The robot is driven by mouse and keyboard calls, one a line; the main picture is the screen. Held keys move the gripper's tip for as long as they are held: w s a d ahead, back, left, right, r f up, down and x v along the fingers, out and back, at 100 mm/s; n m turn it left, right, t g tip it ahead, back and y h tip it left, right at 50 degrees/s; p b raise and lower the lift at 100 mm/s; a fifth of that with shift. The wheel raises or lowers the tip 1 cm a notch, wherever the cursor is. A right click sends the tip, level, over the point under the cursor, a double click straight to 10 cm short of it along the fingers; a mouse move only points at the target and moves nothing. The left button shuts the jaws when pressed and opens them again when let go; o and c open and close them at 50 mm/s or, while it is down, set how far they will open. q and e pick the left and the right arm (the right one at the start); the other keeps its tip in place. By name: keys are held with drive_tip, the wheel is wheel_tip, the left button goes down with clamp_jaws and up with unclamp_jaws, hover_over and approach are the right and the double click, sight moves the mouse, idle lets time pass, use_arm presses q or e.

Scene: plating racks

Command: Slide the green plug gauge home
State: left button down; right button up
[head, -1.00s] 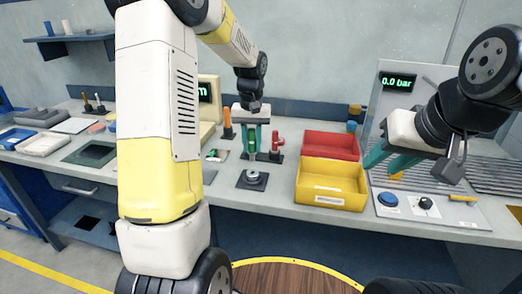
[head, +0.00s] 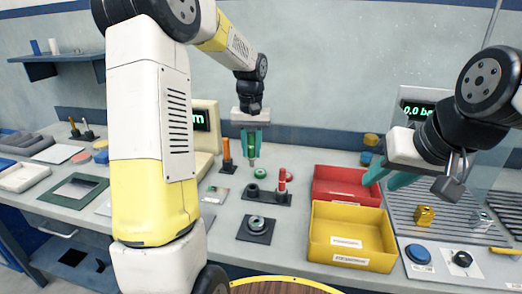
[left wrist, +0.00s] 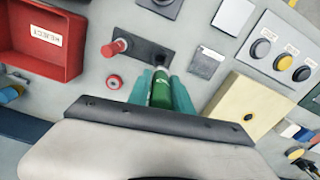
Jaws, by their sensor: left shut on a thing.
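The green plug gauge (head: 251,146) is upright between the teal fingers of my left gripper (head: 251,142), its lower end showing below the fingertips, clear above the bench. It also shows in the left wrist view (left wrist: 161,90). The black gauge stand (head: 268,197) is in front and lower, with an open socket at its left and a red plug gauge (head: 282,181) at its right. A green ring (head: 260,173) lies on the bench behind the stand, below the held gauge. A red ring (left wrist: 114,82) lies near it. My right gripper (head: 387,177) is open and empty.
A red bin (head: 346,186) and yellow bin (head: 350,237) stand right of the stand. A dark square fixture (head: 256,230) sits in front. An orange-handled tool (head: 226,157) and the display box (head: 205,129) are close on the left.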

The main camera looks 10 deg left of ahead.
use_arm(q)
drive_tip(key=shift+w+r, duration=0.15)
drive_tip(key=shift+w, duration=0.15)
wheel_tip(320, 180, down, 8)
drive_tip(key=shift+f, duration=0.25)
idle(0.7)
drive_tip(key=shift+f, duration=1.8)
idle(0.9)
drive_tip(key=c, duration=1.1)
unclamp_jaws()
